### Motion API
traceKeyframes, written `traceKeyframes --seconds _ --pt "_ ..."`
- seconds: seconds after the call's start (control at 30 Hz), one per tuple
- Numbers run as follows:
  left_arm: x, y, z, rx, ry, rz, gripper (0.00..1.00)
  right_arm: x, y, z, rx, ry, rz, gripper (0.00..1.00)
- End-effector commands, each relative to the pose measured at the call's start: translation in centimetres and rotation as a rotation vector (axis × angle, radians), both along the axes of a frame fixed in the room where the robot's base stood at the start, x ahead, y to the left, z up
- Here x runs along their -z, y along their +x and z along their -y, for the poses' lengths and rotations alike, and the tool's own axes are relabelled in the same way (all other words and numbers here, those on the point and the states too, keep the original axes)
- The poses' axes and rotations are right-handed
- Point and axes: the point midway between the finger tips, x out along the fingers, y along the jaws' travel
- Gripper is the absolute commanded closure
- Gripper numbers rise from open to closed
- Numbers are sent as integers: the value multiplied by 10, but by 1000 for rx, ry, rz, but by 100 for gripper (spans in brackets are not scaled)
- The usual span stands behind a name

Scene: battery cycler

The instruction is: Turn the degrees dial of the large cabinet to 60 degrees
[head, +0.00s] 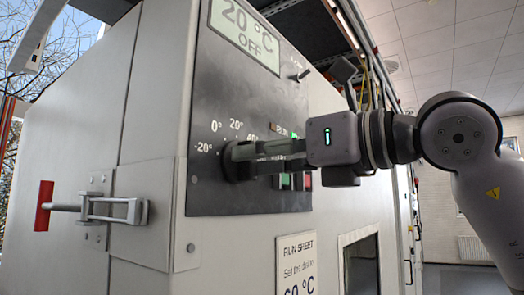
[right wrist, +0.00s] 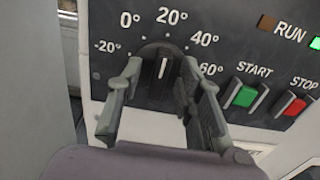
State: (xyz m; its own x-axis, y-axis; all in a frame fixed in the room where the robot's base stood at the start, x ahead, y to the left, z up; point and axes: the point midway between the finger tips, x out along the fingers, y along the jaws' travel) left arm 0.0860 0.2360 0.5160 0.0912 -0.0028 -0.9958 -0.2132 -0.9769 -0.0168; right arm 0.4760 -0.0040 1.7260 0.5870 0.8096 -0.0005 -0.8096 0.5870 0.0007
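The black degrees dial (right wrist: 160,72) sits on the dark panel of the large cabinet (head: 155,90). Its white pointer line points up at about the 20° mark. The 60° mark (right wrist: 211,70) is right of the dial. My right gripper (right wrist: 161,66) is at the dial with one finger on each side. The fingers are apart; I cannot tell whether they touch the dial. In the head view my right gripper (head: 236,158) comes in from the right and hides much of the dial. The display (head: 246,30) reads 20 °C OFF. My left gripper is out of view.
A green START button (right wrist: 245,97) and a red STOP button (right wrist: 294,106) lie close right of the gripper. A run sheet (head: 297,265) and a window (head: 360,265) are below the panel.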

Motion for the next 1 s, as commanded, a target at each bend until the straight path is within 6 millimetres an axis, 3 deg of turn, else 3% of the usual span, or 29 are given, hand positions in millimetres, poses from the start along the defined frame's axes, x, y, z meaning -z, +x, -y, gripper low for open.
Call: traceKeyframes --seconds 0.07,0.57,1.0 --pt "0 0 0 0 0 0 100 0 0 0 0 0 0 67" --pt "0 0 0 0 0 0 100 0 0 1 1 0 0 99" --pt "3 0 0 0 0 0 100 0 0 1 1 9 -11 100"
